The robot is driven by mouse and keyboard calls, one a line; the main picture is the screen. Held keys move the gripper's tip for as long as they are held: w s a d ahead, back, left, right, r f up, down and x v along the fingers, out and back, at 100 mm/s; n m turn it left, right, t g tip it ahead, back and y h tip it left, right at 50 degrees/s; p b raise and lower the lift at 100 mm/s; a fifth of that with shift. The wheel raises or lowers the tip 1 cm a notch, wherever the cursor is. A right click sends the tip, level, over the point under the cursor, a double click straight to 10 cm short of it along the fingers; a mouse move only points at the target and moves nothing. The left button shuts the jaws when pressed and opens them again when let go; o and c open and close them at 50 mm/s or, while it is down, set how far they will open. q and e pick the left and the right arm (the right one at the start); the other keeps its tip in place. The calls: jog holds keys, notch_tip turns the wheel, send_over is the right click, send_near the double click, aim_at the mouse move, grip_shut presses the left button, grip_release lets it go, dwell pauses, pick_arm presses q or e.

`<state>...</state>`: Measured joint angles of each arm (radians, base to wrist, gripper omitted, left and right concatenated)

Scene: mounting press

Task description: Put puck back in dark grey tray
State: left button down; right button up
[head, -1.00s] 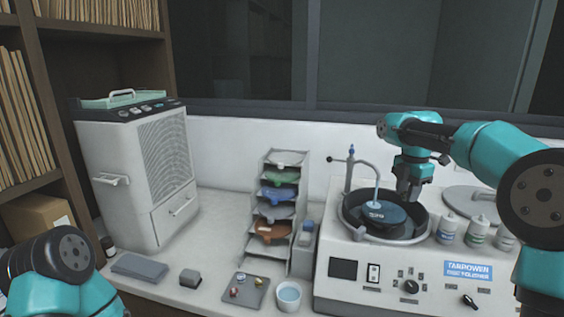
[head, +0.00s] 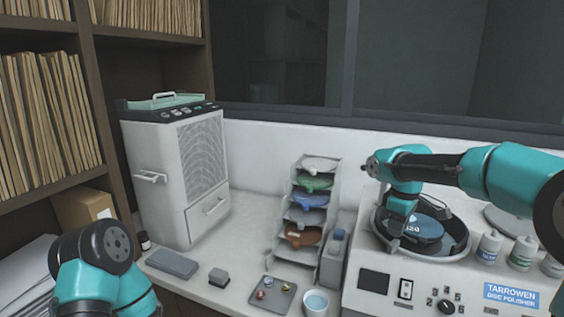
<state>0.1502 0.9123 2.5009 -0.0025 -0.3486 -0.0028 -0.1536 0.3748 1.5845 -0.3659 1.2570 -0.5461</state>
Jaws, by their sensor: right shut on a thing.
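My right gripper (head: 394,240) points down inside the round basin of the polisher, at the left edge of the blue disc (head: 424,229). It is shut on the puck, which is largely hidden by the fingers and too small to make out. The dark grey tray (head: 284,303) lies on the counter at the front, left of the gripper. Small coloured pucks stand on it, a reddish one (head: 260,294) and a yellowish one (head: 268,281). Of my left arm only links show at lower left; its gripper is out of view.
A rack of coloured discs (head: 305,205) rises behind the tray. Bottles (head: 489,246) stand right of the basin.

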jog(key=s+a+f+m, duration=0.3)
jog(key=a+f+m, duration=0.1)
jog(key=a+m, duration=0.5)
jog(key=shift+a+f, duration=0.3)
jog(key=shift+f, duration=0.05)
jog(key=s+a+f+n, duration=0.4)
jog(key=s+a+f, duration=0.2)
jog(key=a+f, duration=0.3)
jog(key=s+a+f+n, duration=0.4)
jog(key=a+f, duration=0.4)
jog(key=a, duration=0.4)
jog(key=shift+s+a+f+n, duration=0.35)
jog(key=shift+s+f+n, duration=0.05)
jog(key=shift+s, duration=0.45)
jog(key=w, duration=0.5)
jog(key=w+f, duration=0.1)
jog(key=w, duration=0.9)
jog(key=shift+w+a+f, duration=0.1)
jog(key=shift+a+f, duration=0.05)
jog(key=shift+f, duration=0.05)
